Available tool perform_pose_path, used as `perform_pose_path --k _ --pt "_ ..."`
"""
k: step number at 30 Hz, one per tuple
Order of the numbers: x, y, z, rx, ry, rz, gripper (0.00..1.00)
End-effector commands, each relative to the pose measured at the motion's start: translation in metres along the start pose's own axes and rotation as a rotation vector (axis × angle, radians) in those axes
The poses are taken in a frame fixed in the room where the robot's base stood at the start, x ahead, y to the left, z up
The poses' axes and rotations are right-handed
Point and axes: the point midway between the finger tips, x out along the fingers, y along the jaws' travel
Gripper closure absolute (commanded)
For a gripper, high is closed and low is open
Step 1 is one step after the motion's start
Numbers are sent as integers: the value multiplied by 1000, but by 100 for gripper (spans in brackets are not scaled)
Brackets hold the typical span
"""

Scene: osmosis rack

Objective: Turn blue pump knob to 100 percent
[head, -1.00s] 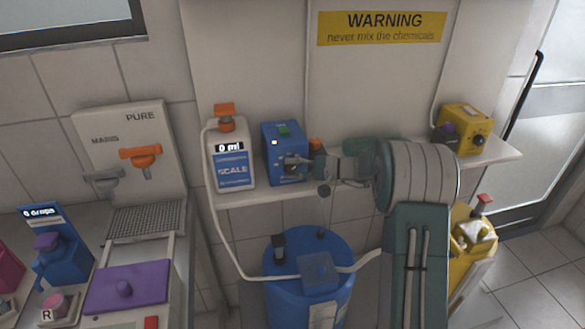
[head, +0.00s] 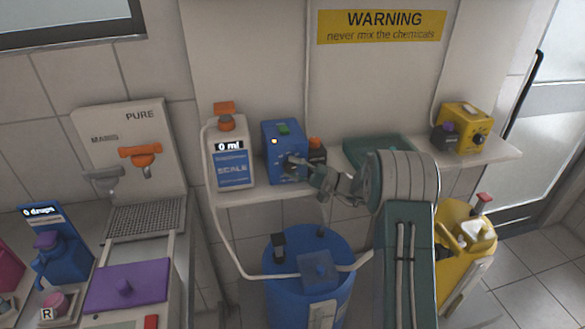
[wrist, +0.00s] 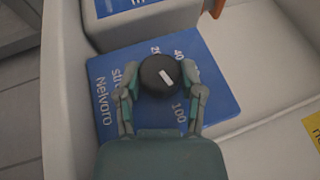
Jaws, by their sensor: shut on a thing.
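The blue pump (head: 277,160) stands on the wall shelf, with a green button on top and a small lit lamp on its front. Its round black knob (wrist: 152,82) has a white mark and sits on a blue face with 20, 40 and 100 printed around it. In the wrist view the mark slants toward the lower right, on the side of the 100. My gripper (wrist: 158,78) is shut on the knob, with one finger on each side. In the head view my gripper (head: 298,164) reaches the pump front from the right and hides the knob.
A white scale bottle (head: 232,160) reading 0 ml stands close left of the pump. A dark orange-topped item (head: 317,150) is close on its right. A yellow pump (head: 466,128) stands farther right on the shelf (head: 500,152). A blue barrel (head: 290,255) is below.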

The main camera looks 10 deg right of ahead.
Motion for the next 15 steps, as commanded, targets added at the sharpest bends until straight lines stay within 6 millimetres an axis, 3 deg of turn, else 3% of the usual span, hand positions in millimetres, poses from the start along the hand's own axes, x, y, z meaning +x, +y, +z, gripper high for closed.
perform_pose_path --k 6,7,9,15 --pt "-2 7 1 15 3 10 98" --pt "-2 7 1 15 3 10 41" --pt "-2 7 1 14 3 9 15" --pt "-1 4 1 8 1 6 15"
